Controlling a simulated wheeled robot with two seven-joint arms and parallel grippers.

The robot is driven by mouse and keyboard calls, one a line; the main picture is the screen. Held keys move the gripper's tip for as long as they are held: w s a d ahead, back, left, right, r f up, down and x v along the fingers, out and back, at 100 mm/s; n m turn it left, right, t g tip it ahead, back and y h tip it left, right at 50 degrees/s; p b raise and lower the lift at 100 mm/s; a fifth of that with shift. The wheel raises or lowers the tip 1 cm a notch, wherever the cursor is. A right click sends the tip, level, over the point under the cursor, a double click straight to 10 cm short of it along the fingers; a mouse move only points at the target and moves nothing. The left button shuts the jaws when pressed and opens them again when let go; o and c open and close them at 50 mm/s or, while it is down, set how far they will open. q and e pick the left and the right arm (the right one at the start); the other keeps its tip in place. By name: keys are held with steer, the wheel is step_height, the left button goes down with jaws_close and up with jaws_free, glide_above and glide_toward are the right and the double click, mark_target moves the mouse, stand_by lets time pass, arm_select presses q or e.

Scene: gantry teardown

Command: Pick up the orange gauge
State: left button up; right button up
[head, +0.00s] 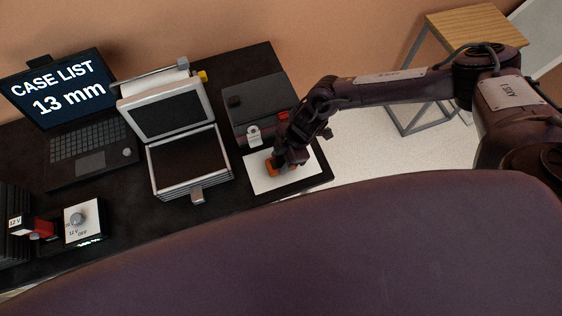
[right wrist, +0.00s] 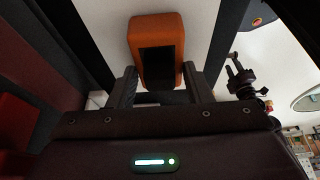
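The orange gauge (head: 269,168) lies on a white sheet (head: 262,185) at the right end of the dark table, partly covered by my right gripper (head: 284,158). In the right wrist view the gauge (right wrist: 140,32) is an orange block with a black face. The right gripper's two fingers (right wrist: 160,78) stand apart, one on each side of the gauge's near end, with gaps between them and it. The gripper is open and holds nothing. My left gripper is not in view.
A dark box (head: 262,95) stands just behind the white sheet. An open case with a silver frame (head: 190,185) is to the left, then a laptop (head: 88,142) and a switch box (head: 85,222). A wooden-topped stool (head: 470,32) stands beyond the table.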

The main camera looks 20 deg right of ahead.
steer(key=c, duration=0.5)
